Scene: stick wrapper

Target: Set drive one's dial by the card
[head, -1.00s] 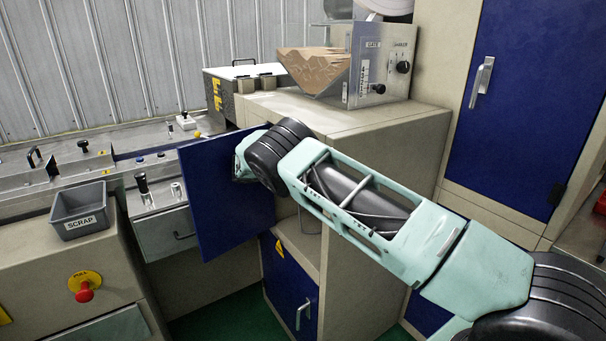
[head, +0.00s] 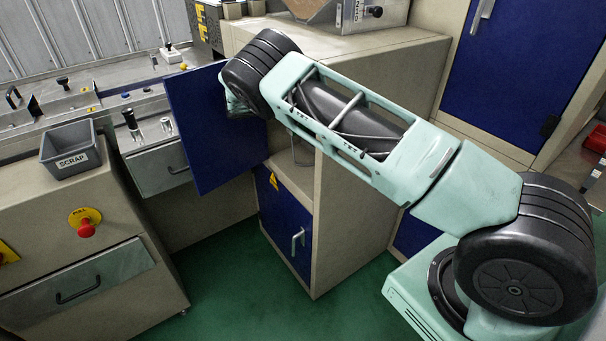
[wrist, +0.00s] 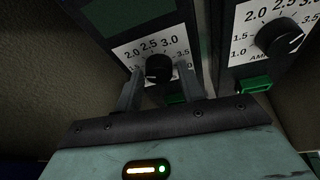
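In the wrist view a black round dial (wrist: 158,69) sits on a white scale marked about 1.0 to 3.5. A faint light mark at its lower left seems to face the low end. A second, similar dial (wrist: 280,37) is on the unit to the right, its scale lettered AMP. No number naming either drive is legible. My gripper (wrist: 160,80) is open, its fingers on either side of the left dial with gaps showing. In the head view my gripper is hidden behind the open blue door (head: 212,135). I cannot make out a setting card.
Green buttons (wrist: 254,85) sit under the dials. The open door stands left of my wrist. A scrap bin (head: 70,150), a red stop button (head: 86,229) and a closed lower blue cabinet (head: 285,222) are nearby. The green floor (head: 225,280) is clear in front.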

